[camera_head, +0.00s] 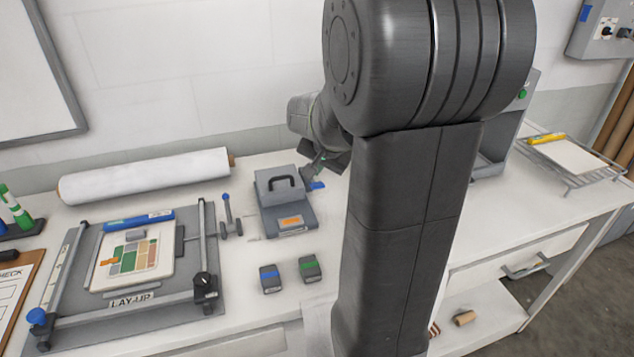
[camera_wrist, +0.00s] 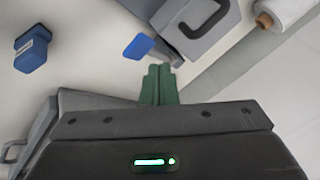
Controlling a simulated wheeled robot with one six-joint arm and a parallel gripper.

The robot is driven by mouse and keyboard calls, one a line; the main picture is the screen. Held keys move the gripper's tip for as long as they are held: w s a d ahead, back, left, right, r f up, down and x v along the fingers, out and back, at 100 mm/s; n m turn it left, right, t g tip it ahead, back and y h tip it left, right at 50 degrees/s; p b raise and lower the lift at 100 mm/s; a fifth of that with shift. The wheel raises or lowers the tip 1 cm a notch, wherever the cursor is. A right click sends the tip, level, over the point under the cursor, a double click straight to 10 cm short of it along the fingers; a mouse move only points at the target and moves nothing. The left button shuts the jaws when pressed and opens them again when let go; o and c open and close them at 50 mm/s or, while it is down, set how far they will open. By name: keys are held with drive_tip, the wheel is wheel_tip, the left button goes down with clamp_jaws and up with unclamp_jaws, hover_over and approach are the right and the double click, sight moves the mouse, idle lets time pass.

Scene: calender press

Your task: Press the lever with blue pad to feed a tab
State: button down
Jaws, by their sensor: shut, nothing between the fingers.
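A grey device with a dark carrying handle and an orange label (camera_head: 285,203) stands on the white bench in the head view; part of it shows at the top of the wrist view (camera_wrist: 192,22). A lever with a blue pad (camera_head: 317,186) sticks out from its right side; the pad (camera_wrist: 138,46) also shows in the wrist view. My gripper (camera_head: 320,163) is shut and empty, with greenish fingers (camera_wrist: 160,78). In the wrist view the fingertips are just below and slightly right of the pad. I cannot tell whether they touch it.
A small blue block (camera_wrist: 32,50) lies in the wrist view's upper left. Two small blocks, blue-striped (camera_head: 269,279) and green-striped (camera_head: 310,268), lie before the device. The lay-up board (camera_head: 150,322) is left, a white roll (camera_head: 145,175) behind. My arm hides the bench's middle right.

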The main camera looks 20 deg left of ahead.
drive_tip(key=shift+w+a+r+p, duration=0.15)
drive_tip(key=shift+r+p, duration=0.35)
drive_tip(key=shift+r, duration=0.25)
drive_tip(key=shift+w+a+r+p, duration=0.1)
drive_tip(key=shift+w+r+p, duration=0.05)
drive_tip(key=shift+r+p, duration=0.5)
drive_tip(key=shift+w+a+r+p, duration=0.15)
drive_tip(key=shift+r+p, duration=0.25)
drive_tip(key=shift+r, duration=0.4)
drive_tip(key=shift+d, duration=0.1)
drive_tip(key=shift+f, duration=0.1)
